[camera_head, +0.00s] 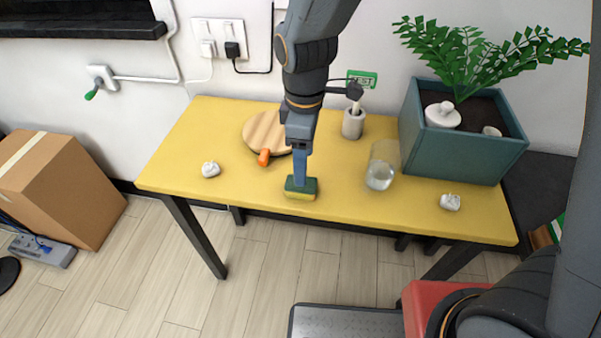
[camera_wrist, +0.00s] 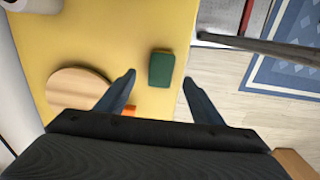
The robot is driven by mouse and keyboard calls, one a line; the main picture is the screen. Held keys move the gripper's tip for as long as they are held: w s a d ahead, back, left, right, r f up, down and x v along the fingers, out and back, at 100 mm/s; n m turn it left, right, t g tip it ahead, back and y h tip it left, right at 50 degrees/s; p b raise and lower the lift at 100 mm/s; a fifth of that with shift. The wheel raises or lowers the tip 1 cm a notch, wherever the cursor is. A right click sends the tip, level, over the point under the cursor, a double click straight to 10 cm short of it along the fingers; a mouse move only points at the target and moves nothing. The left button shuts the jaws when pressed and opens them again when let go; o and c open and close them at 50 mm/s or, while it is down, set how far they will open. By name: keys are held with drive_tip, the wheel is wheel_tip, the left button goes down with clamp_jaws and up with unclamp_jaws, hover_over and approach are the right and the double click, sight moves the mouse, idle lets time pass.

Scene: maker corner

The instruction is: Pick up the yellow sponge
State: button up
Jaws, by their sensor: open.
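The yellow sponge (camera_head: 301,194) lies flat on the yellow table near its front edge. Its top is dark green and a yellow layer shows along its front side. My gripper (camera_head: 299,176) is above the sponge in the head view, pointing down, with a finger overlapping the sponge's back part. In the wrist view my gripper (camera_wrist: 158,78) is open and empty, with one finger to each side. I cannot tell whether a finger touches the sponge.
A round wooden board (camera_head: 262,126) and an orange object (camera_head: 264,157) lie behind left of the sponge. A glass (camera_head: 381,172) stands to its right. Small white objects (camera_head: 210,169) and (camera_head: 450,202) lie farther out. A teal planter (camera_head: 466,148) fills the back right.

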sight(307, 192)
drive_tip(key=shift+w+d+f, duration=0.1)
drive_tip(key=shift+w+f, duration=0.1)
drive_tip(key=shift+f, duration=0.4)
drive_tip(key=shift+s+a+f+p, duration=0.1)
drive_tip(key=shift+a+f+p, duration=0.05)
drive_tip(key=shift+f, duration=0.35)
drive_tip(key=shift+s+a+f+p, duration=0.1)
drive_tip(key=shift+f+p, duration=0.05)
drive_tip(key=shift+f, duration=0.3)
drive_tip(key=shift+s+a+f+p, duration=0.1)
drive_tip(key=shift+f+p, duration=0.25)
drive_tip(key=shift+f, duration=0.85)
drive_tip(key=shift+a+f+p, duration=0.1)
drive_tip(key=shift+f+p, duration=0.2)
drive_tip(key=shift+f, duration=0.85)
drive_tip(key=shift+c, duration=0.2)
drive_tip(key=c, duration=1.1)
